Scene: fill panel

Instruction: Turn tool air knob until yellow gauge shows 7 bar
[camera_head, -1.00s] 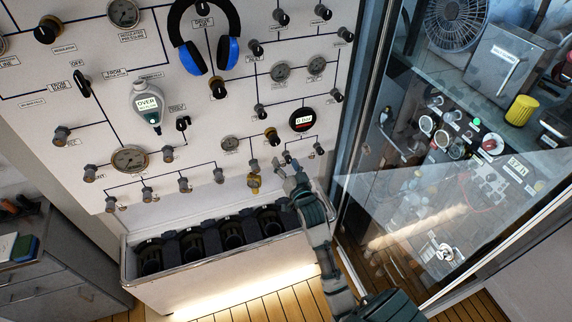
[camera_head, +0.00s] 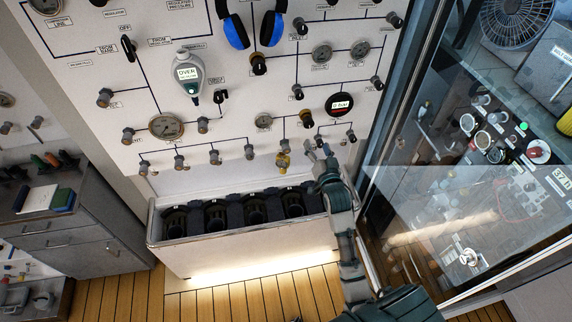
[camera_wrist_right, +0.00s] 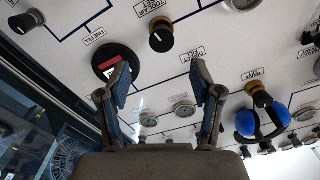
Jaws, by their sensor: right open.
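A black knob on a brass base (camera_head: 306,118) sits low on the white panel and also shows in the right wrist view (camera_wrist_right: 161,35). A small dial gauge (camera_head: 263,121) is on the knob's other side. I cannot tell which gauge is the yellow one. My right gripper (camera_head: 318,150) is open and empty, just below the knob in the head view; its fingers (camera_wrist_right: 160,75) are spread apart. My left gripper is out of view.
Several other knobs and dials cover the panel, with blue headphones (camera_head: 237,31) and a handheld meter (camera_head: 188,75) hanging on it. A white bin (camera_head: 250,246) juts out below. A glass partition (camera_head: 400,150) stands to the right, close to my right arm.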

